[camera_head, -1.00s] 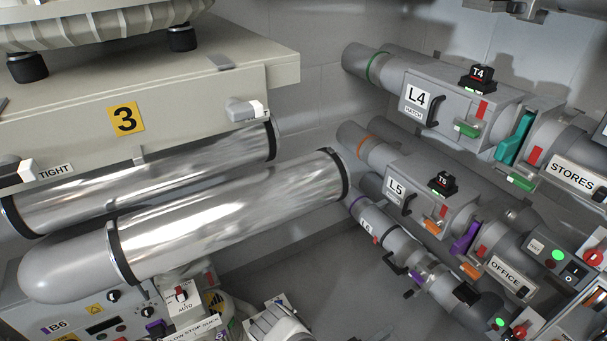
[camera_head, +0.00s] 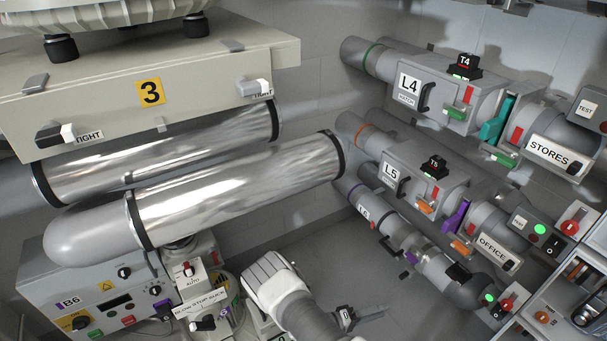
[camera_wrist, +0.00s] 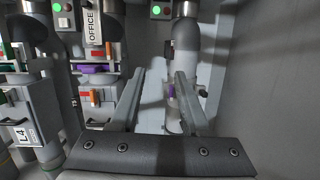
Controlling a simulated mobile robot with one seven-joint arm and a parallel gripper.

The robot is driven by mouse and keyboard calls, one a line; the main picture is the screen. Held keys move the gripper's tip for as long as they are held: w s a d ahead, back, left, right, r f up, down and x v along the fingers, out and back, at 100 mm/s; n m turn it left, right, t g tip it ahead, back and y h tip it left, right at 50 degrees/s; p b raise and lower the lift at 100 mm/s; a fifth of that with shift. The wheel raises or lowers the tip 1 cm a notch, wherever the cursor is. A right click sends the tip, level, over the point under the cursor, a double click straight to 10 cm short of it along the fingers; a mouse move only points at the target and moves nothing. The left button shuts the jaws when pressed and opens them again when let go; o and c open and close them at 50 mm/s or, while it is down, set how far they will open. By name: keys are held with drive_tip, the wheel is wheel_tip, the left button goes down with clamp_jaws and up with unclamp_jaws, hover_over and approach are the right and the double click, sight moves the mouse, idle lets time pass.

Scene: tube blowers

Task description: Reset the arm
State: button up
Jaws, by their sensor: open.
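My gripper (camera_wrist: 161,74) is open in the wrist view, its two grey fingers apart with nothing held between them. Beyond the fingers are a grey wall and a vertical grey pipe (camera_wrist: 187,45) with a purple band, which passes behind the right finger. In the head view, my white and grey arm (camera_head: 277,287) reaches up from the bottom middle, in front of the floor.
Pipe line L4 (camera_head: 409,83) and pipe line L5 (camera_head: 391,174) run along the right. Two shiny tubes (camera_head: 240,188) hang under cabinet 3 (camera_head: 150,93) at left. Control box B6 (camera_head: 72,301) stands below them. Grey floor shows in the middle.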

drive_tip(key=a+r+m+g+y, duration=0.2)
drive_tip(key=r+m+g+y, duration=0.15)
drive_tip(key=r, duration=1.05)
drive_tip(key=a+r+m+g+y, duration=0.2)
drive_tip(key=r+g+y, duration=0.2)
drive_tip(key=r, duration=1.1)
drive_tip(key=s+a+r+n+t+y, duration=0.15)
drive_tip(key=s+r+t+y, duration=0.25)
drive_tip(key=s+r, duration=0.6)
drive_tip(key=s+a+r+n+t+y, duration=0.15)
drive_tip(key=s+r+t+y, duration=0.45)
drive_tip(key=r, duration=0.7)
wheel_tip(320, 180, up, 17)
drive_tip(key=s+g+h+p, duration=0.1)
drive_tip(key=g+p, duration=0.1)
drive_tip(key=p, duration=1.4)
drive_tip(key=shift+s+a+f+p, duration=0.15)
drive_tip(key=shift+a+f+p, duration=0.05)
drive_tip(key=shift+p, duration=0.2)
drive_tip(key=shift+m, duration=0.25)
